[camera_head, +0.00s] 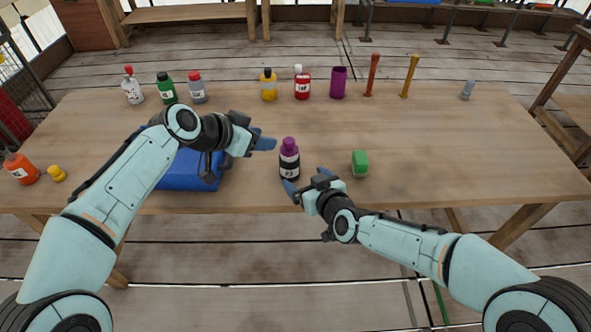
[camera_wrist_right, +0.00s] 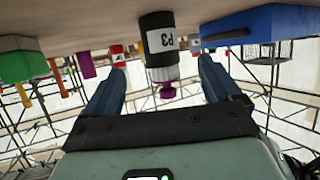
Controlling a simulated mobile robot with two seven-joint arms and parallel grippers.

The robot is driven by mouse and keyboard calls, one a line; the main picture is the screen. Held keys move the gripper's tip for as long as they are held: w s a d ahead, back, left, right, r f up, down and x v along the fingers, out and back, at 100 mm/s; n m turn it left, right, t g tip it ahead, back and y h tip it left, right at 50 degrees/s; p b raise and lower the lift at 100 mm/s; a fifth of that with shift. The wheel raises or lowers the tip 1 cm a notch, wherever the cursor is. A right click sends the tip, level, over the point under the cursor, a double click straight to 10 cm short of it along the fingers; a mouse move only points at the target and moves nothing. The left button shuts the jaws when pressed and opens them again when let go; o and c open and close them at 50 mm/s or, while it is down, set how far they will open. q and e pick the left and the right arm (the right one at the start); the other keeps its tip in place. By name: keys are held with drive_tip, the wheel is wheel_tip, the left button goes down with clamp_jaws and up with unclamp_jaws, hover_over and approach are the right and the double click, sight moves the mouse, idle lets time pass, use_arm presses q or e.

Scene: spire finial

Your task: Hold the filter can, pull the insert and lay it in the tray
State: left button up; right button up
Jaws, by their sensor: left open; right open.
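The filter can (camera_head: 289,168) is dark with a white label and stands upright on the table, with a purple insert (camera_head: 289,145) in its top. In the right wrist view the can (camera_wrist_right: 157,30), marked P3, appears upside down, its purple insert (camera_wrist_right: 166,90) pointing down. My right gripper (camera_head: 305,179) is open at the can's near right side, with the can between its fingers in the wrist view, not gripped. My left arm partly hides the tray.
A green block (camera_head: 360,163) sits right of the can. Several bottles, a purple cup (camera_head: 338,82) and orange and yellow posts line the back of the wooden table (camera_head: 450,150). An orange bottle (camera_head: 21,169) and yellow piece (camera_head: 57,174) are at left.

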sight(294, 170)
drive_tip(key=x, duration=1)
drive_tip(key=shift+w+a+f, duration=0.1)
drive_tip(key=shift+f, duration=0.05)
drive_tip(key=c, duration=1.1)
drive_tip(key=shift+c, duration=0.2)
drive_tip(key=o, duration=1.2)
